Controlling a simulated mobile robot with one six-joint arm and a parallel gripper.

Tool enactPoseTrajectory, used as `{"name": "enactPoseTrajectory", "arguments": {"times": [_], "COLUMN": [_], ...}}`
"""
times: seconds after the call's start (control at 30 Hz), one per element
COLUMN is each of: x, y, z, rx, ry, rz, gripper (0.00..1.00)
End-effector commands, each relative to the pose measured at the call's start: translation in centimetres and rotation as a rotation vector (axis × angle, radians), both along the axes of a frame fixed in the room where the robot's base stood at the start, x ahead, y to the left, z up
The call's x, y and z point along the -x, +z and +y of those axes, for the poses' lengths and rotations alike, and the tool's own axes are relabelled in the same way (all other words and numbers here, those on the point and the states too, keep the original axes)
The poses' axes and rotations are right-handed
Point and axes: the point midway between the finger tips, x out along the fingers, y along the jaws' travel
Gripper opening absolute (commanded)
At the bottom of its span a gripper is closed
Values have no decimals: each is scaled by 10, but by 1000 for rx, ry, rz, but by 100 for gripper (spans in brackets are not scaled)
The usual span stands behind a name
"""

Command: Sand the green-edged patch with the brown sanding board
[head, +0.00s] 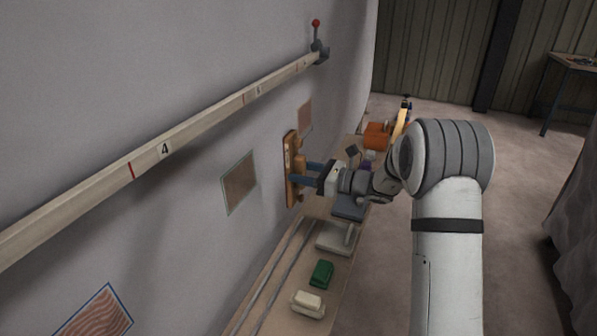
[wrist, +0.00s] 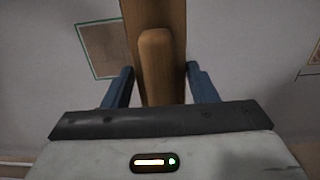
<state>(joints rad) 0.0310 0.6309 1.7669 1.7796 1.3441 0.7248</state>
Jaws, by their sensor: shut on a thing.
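The brown sanding board (head: 290,165) stands upright, its face turned to the grey hull wall, close to it or touching; I cannot tell which. My gripper (head: 304,175) is shut on its handle. In the wrist view the blue fingers of my gripper (wrist: 160,86) sit on both sides of the wooden handle (wrist: 156,65), with the board (wrist: 172,18) behind it. The green-edged patch (head: 239,183) is a brown square on the hull, left of the board and apart from it in the head view. It also shows in the wrist view (wrist: 105,48), left of the board and partly hidden by it.
A blue-edged patch (head: 95,315) lies lower left and another patch (head: 305,116) beyond the board. A numbered wooden rail (head: 200,128) runs along the hull above. Below, a bench (head: 283,287) holds a green block (head: 321,273), a cream block (head: 308,304) and other tools.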

Motion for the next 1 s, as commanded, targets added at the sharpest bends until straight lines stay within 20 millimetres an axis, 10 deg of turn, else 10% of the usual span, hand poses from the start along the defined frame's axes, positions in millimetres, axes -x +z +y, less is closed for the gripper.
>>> {"name": "enactPoseTrajectory", "arguments": {"times": [1.0], "x": [14], "y": [2], "z": [-38], "rx": [-1], "ry": [1], "rz": [-1], "gripper": [25]}}
